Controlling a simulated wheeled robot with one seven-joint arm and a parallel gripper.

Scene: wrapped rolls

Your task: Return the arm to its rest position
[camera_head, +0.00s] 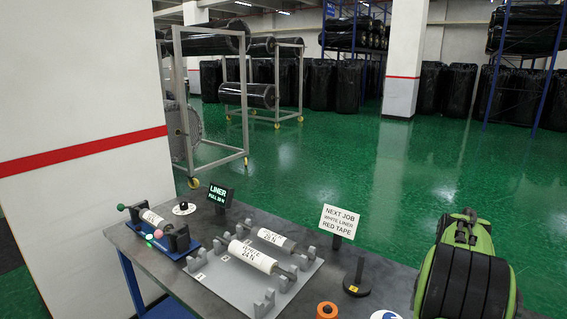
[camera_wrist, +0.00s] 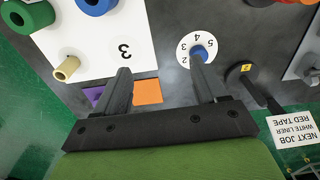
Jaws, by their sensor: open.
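My arm (camera_head: 465,270), green and black, stands at the right edge of the head view, over the bench's right end. My gripper (camera_wrist: 160,68) shows in the wrist view with its two dark fingers apart and nothing between them. Beneath it are a white card (camera_wrist: 122,25) marked 3, a purple square (camera_wrist: 95,95) and an orange square (camera_wrist: 147,91). A white numbered dial (camera_wrist: 187,45) with a blue centre is by the right finger. The fingertips are hidden from the head view.
Green floor (camera_head: 370,175) is open behind. A white pillar (camera_head: 75,100) stands left.

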